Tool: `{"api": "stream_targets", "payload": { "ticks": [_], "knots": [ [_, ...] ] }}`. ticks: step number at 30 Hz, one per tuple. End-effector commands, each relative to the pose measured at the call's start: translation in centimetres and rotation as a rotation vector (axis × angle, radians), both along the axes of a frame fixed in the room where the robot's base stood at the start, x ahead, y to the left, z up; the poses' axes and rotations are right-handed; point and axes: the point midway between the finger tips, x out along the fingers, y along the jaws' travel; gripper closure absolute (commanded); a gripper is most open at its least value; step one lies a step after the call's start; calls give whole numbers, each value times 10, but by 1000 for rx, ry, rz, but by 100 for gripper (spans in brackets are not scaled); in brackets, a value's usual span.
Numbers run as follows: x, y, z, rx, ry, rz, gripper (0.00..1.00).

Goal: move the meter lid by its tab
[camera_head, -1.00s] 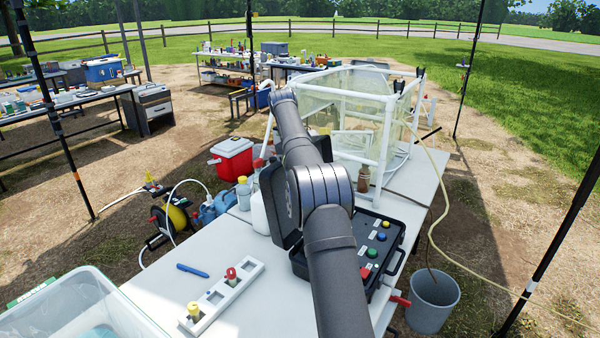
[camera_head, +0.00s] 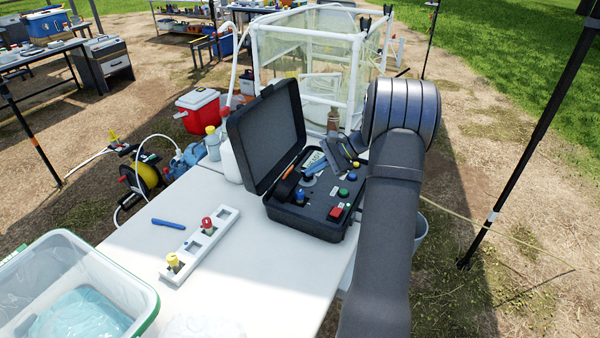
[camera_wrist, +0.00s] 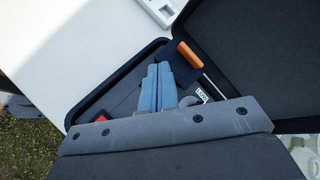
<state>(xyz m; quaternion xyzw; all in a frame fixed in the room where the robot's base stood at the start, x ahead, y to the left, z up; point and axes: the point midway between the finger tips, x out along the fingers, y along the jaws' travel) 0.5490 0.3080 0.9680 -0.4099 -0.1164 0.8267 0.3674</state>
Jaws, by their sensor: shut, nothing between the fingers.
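The meter is a black case (camera_head: 318,228) on the white table, with coloured buttons on its panel. Its lid (camera_head: 268,135) stands open, tilted up on the left side; in the wrist view the lid (camera_wrist: 250,55) fills the upper right. I cannot make out a tab on the lid. My gripper (camera_head: 314,165) is over the back part of the open case, right of the lid and apart from it. In the wrist view the blue fingers of my gripper (camera_wrist: 158,82) are together and empty, pointing over the case. An orange-handled piece (camera_wrist: 189,54) lies in the case near the lid's hinge side.
A white rack (camera_head: 203,243) with yellow and red caps and a blue pen (camera_head: 168,224) lie to the left. White and capped bottles (camera_head: 229,158) stand behind the lid. A clear-walled frame box (camera_head: 308,60) is at the back. The table's front middle is clear.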

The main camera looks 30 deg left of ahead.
Motion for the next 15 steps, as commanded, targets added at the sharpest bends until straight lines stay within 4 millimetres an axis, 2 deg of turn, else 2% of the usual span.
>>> {"api": "stream_targets", "payload": {
  "ticks": [1, 6, 11, 15],
  "knots": [
    [0, -17, -3, 13, 106, -155, 100],
    [5, -57, -12, 58, 438, -586, 100],
    [7, -78, -16, 87, 606, -783, 100],
    [8, -76, -19, 93, 642, -820, 100]
  ]
}}
